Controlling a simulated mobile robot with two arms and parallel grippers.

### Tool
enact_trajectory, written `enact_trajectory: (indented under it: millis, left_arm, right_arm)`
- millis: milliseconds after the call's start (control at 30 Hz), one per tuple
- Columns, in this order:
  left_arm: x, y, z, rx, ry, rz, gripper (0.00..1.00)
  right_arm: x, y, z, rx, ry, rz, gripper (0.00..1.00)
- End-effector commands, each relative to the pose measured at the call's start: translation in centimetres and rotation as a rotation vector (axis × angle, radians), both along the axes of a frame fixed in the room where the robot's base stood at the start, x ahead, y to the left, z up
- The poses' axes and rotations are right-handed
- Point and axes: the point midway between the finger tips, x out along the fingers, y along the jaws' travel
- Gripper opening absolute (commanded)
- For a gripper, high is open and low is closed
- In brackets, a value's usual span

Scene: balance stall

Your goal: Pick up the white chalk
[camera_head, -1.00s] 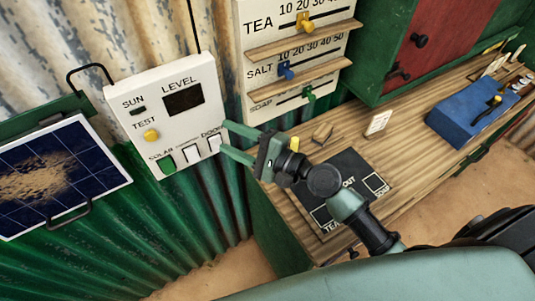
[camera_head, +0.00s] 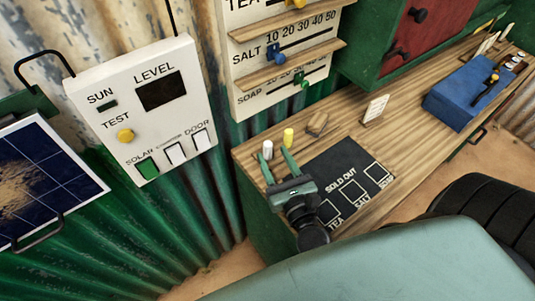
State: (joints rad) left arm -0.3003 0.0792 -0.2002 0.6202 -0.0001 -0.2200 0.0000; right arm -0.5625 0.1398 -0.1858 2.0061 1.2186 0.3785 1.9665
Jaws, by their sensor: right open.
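The white chalk (camera_head: 267,149) stands upright near the left end of the wooden counter, beside the yellow chalk (camera_head: 288,137). My right gripper (camera_head: 276,166) is open over the counter's left end, on the near side of the chalks. Its two green fingers point away from me toward the white chalk. The fingertips look close to the white chalk, with nothing seen between them; I cannot tell if they touch it. My left gripper is not in view.
The black sold-out board (camera_head: 343,178) lies just right of my gripper. A wooden block (camera_head: 317,124) and a small white card (camera_head: 375,109) stand behind it. A blue box (camera_head: 465,95) sits farther right. The panel with switches (camera_head: 147,110) hangs at left.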

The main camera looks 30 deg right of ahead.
Motion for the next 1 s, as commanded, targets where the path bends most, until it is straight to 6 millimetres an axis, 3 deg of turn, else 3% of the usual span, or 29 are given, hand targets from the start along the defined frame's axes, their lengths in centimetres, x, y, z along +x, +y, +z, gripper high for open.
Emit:
enact_trajectory:
  millis: [100, 267, 600, 867, 900, 1000]
  left_arm:
    - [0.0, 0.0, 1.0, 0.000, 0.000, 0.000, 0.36]
    - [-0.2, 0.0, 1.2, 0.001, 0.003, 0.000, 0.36]
    - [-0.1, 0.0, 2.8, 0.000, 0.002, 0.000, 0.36]
    - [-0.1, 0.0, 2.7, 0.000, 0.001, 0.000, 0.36]
    - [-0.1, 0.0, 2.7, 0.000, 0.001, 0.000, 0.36]
    - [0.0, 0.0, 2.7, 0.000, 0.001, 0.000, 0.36]
  right_arm:
    - [1.8, -0.2, 0.4, 0.000, -0.001, -0.001, 0.47]
    - [2.7, -0.3, 0.3, 0.000, 0.000, 0.000, 0.47]
    - [7.1, -0.8, 0.4, 0.000, -0.001, 0.000, 0.47]
    - [7.5, -0.9, 0.2, 0.000, 0.001, 0.000, 0.47]
    - [7.5, -0.9, 0.2, 0.000, 0.001, 0.001, 0.45]
    - [7.5, -0.9, 0.2, 0.000, 0.001, 0.001, 0.17]
